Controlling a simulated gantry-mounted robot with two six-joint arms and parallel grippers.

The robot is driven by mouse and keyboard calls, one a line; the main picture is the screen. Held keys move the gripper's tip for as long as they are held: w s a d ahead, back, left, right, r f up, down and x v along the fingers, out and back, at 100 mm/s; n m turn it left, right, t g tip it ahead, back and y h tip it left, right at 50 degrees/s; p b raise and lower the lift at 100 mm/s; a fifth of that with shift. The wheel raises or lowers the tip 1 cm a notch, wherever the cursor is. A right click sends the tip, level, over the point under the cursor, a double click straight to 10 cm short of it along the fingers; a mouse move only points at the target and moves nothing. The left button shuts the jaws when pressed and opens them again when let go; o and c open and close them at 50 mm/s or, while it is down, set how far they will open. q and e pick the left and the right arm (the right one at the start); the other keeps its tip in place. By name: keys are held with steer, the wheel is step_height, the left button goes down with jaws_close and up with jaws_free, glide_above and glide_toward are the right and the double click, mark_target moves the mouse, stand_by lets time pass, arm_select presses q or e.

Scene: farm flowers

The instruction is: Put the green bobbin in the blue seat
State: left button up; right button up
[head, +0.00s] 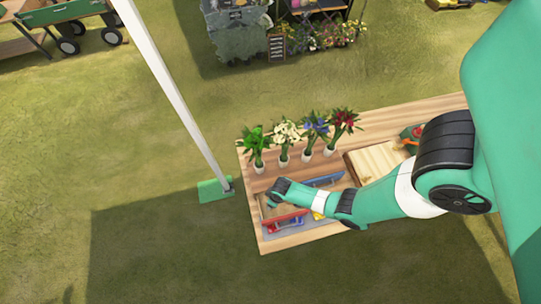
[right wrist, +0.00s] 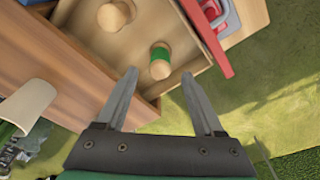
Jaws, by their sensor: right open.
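The green bobbin (right wrist: 160,62), a wooden piece with a green band, is in a light wooden tray (right wrist: 185,55) in the right wrist view. My right gripper (right wrist: 159,78) is open and empty, with its fingertips either side of the bobbin's lower end in the picture; contact cannot be told. In the head view the right gripper (head: 271,201) is over the left end of the table, and the bobbin cannot be made out. A blue bar (head: 325,180) lies behind my arm there; I cannot tell whether it belongs to the blue seat. My left gripper is not in view.
A plain wooden bobbin (right wrist: 114,15) stands in the same tray. A red bar (right wrist: 205,35) runs along the tray's right side. Several flower vases (head: 284,158) line the table's back edge. A white pole (head: 180,95) stands left of the table.

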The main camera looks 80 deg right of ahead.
steer(key=f+b, duration=0.1)
steer(key=f, duration=0.1)
steer(key=f+b, duration=0.2)
steer(key=w+f+b, duration=0.1)
steer(key=f, duration=0.1)
steer(key=shift+d+f, duration=0.1)
steer(key=shift+d, duration=0.05)
jaws_close()
